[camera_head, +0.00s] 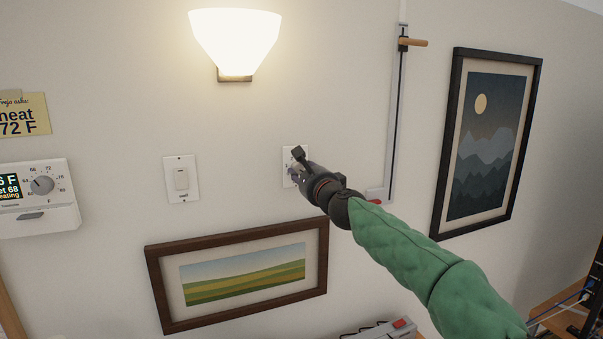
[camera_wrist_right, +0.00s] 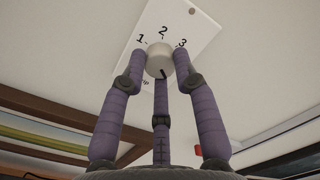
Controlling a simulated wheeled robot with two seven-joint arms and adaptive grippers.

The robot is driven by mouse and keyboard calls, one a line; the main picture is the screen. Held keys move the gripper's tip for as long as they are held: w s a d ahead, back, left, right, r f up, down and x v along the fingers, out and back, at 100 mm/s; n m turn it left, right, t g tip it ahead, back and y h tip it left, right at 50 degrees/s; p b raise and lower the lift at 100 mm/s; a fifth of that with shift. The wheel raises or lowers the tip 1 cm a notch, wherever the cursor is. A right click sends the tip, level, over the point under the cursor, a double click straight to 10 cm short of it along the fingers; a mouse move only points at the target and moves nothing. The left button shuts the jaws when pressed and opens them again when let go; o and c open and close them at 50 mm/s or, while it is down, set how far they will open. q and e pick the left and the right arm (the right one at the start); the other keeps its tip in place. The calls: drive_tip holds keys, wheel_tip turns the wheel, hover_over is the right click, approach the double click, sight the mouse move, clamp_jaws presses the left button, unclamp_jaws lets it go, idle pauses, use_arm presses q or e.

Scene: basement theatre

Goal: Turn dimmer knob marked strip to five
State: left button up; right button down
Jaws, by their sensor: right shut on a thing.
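In the right wrist view the plate (camera_wrist_right: 197,35) shows the numerals 1, 2 and 3 and the end of a label, "ip"; the rest is hidden. The pale round dimmer knob (camera_wrist_right: 158,58) has a dark mark on its lower side, pointing down in this view. My right gripper (camera_head: 298,170) is at the plate, its purple fingers around the knob and shut on it. My left gripper is not in view.
A lit wall lamp (camera_head: 236,40) is above. A framed landscape (camera_head: 155,292) hangs just below. A vertical rail with a wooden handle (camera_head: 413,42) and a mountain picture (camera_head: 442,170) are to the right.

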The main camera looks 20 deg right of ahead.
drive_tip(key=shift+f, duration=0.15)
drive_tip(key=c, duration=0.9)
unclamp_jaws()
drive_tip(key=shift+c, duration=0.2)
drive_tip(key=shift+s, duration=0.1)
drive_tip(key=shift+s, duration=0.5)
drive_tip(key=s, duration=1)
drive_tip(key=shift+s+a+f, duration=0.15)
drive_tip(key=shift+s+a, duration=0.1)
drive_tip(key=shift+s, duration=0.15)
